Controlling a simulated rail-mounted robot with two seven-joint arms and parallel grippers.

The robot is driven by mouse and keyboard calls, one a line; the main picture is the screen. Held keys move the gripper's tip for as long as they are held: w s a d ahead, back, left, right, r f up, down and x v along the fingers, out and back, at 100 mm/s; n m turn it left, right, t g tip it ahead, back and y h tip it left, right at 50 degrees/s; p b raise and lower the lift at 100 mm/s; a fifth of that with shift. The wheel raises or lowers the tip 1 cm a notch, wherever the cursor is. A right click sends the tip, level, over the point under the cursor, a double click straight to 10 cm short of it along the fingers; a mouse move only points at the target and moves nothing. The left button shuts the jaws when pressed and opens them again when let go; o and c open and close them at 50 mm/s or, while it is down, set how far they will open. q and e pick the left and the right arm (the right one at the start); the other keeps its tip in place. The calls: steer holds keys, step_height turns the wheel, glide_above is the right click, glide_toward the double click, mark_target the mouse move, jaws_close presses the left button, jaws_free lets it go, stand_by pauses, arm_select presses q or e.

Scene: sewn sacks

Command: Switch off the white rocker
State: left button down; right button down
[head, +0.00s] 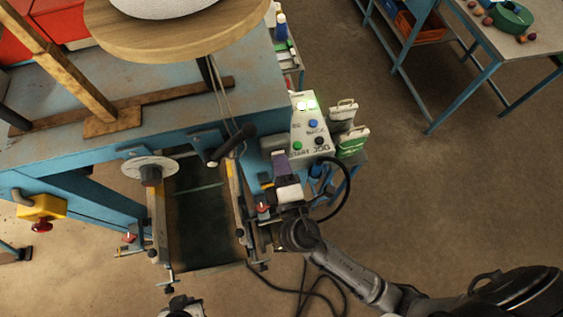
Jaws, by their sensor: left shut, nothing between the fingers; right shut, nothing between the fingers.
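A pale sloped control box (309,133) stands beside the blue bench. A lit white rocker (302,105) sits near its top, with a green glow around it. My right gripper (279,158) is shut and empty, just left of the box's lower part and below the white rocker in the picture. I cannot tell whether it touches the box. My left gripper (183,303) shows only in part at the bottom edge, shut and away from the box.
The box also carries blue (313,123), green (297,146) and black (319,140) buttons. Green-and-white containers (351,142) stand to its right. A black cable (345,190) loops below. A dark conveyor belt (198,215) lies left of my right gripper. Open floor lies at right.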

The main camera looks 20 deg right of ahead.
steer(key=shift+w, duration=0.15)
steer(key=s+a+r+b, duration=0.1)
steer(key=s+b, duration=0.1)
steer(key=s, duration=0.5)
steer(key=s+a+b, duration=0.1)
steer(key=s+b, duration=0.1)
steer(key=s, duration=0.4)
steer(key=shift+s+a+r, duration=0.3)
steer(key=shift+s+r, duration=0.05)
steer(key=shift+r, duration=0.05)
